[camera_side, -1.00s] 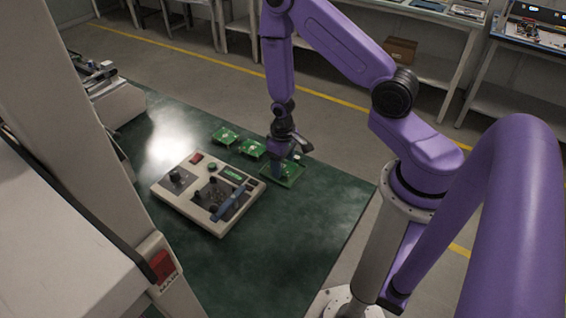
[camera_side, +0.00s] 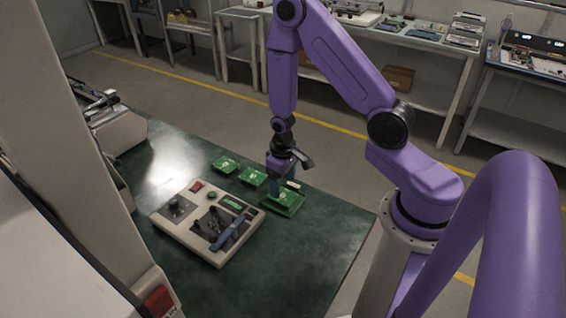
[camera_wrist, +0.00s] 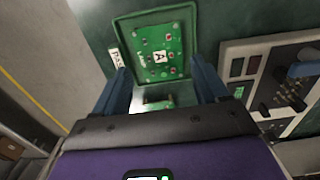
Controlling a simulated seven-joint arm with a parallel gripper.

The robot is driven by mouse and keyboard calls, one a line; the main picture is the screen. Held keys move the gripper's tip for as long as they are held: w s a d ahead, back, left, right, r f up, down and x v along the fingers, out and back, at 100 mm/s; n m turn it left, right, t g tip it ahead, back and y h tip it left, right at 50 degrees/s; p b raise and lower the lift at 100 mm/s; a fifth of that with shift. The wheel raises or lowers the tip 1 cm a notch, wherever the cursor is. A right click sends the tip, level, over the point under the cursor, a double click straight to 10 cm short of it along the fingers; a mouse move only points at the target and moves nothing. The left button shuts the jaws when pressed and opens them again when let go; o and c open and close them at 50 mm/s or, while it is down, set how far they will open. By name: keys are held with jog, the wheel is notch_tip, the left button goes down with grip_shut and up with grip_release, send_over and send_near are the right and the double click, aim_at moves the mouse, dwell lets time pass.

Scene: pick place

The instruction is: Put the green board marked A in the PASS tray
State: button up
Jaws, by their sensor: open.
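The green board marked A (camera_wrist: 160,52) lies flat inside a green-rimmed tray (camera_wrist: 118,24) in the wrist view. A white label (camera_wrist: 115,57) beside the tray's left edge reads roughly "PAS", partly cut by a finger.
Two more green boards or trays (camera_side: 225,165) (camera_side: 252,177) lie in a row to the left. A beige control box (camera_side: 190,222) with knobs and a blue handle stands close in front. The green mat's near right part (camera_side: 290,265) is clear.

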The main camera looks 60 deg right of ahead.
aim_at(283, 195)
jog(key=s+a+r+n, duration=0.2)
jog(key=a+r, duration=0.1)
jog(key=r, duration=0.4)
jog(key=s+a+r+n, duration=0.1)
jog(key=a+r+n, duration=0.15)
jog(key=r, duration=0.35)
jog(key=s+a+r+n, duration=0.2)
jog(key=s+r+n, duration=0.2)
jog(key=s, duration=0.4)
jog(key=s+a+r+n, duration=0.3)
jog(key=s+r, duration=0.3)
jog(key=s, duration=0.3)
jog(key=shift+s+a+n, duration=0.15)
jog(key=shift+n, duration=0.4)
